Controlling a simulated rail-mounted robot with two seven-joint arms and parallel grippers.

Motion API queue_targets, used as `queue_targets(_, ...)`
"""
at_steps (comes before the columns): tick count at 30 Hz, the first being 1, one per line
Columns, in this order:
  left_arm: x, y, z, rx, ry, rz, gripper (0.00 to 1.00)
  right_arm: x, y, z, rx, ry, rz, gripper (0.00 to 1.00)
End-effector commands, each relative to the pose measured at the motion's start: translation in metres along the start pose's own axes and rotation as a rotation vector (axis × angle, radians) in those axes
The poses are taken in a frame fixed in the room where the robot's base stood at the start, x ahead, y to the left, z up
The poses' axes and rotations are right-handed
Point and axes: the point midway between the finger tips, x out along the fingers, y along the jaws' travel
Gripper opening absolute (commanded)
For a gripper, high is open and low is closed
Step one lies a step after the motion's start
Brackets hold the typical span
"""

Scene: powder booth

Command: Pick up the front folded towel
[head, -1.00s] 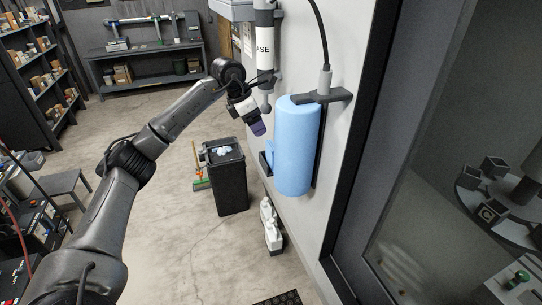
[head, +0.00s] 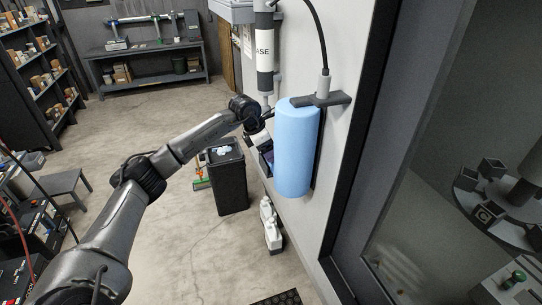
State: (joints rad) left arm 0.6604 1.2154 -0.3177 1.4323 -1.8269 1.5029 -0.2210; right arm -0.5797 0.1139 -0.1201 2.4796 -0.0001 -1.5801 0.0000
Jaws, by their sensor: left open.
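My left gripper (head: 267,158) is at the left side of the blue roll (head: 295,148) that hangs on the wall. Its dark, purplish fingertips are partly hidden behind the roll's edge, and the gap between them does not show clearly. No folded towel can be made out for certain. The spot beside and behind the roll, by the wall, is covered by the gripper and the roll. I cannot tell whether the gripper touches anything there. My right gripper is out of view.
A black bin (head: 228,178) with pale crumpled waste stands below the gripper. White jugs (head: 270,226) stand on the floor along the wall. A bracket (head: 326,99) juts out above the roll. A grey stool (head: 60,189) is at left. Open floor lies between.

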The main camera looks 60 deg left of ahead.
Motion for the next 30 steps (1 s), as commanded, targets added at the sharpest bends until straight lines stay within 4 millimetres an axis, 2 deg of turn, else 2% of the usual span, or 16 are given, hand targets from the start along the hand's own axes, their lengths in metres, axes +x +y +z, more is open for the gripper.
queue_targets(4, 0.016, 0.000, 0.000, -0.001, 0.001, -0.001, 0.77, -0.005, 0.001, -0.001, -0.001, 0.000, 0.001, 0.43)
queue_targets(11, 0.019, 0.000, 0.000, 0.000, -0.001, 0.000, 0.77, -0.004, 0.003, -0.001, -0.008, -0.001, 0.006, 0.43)
queue_targets(20, 0.019, 0.000, 0.000, 0.000, 0.000, 0.000, 0.49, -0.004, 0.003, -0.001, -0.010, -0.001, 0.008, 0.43)
queue_targets(30, 0.017, 0.000, 0.000, 0.000, 0.000, 0.001, 0.47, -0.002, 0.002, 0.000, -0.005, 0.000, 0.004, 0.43)
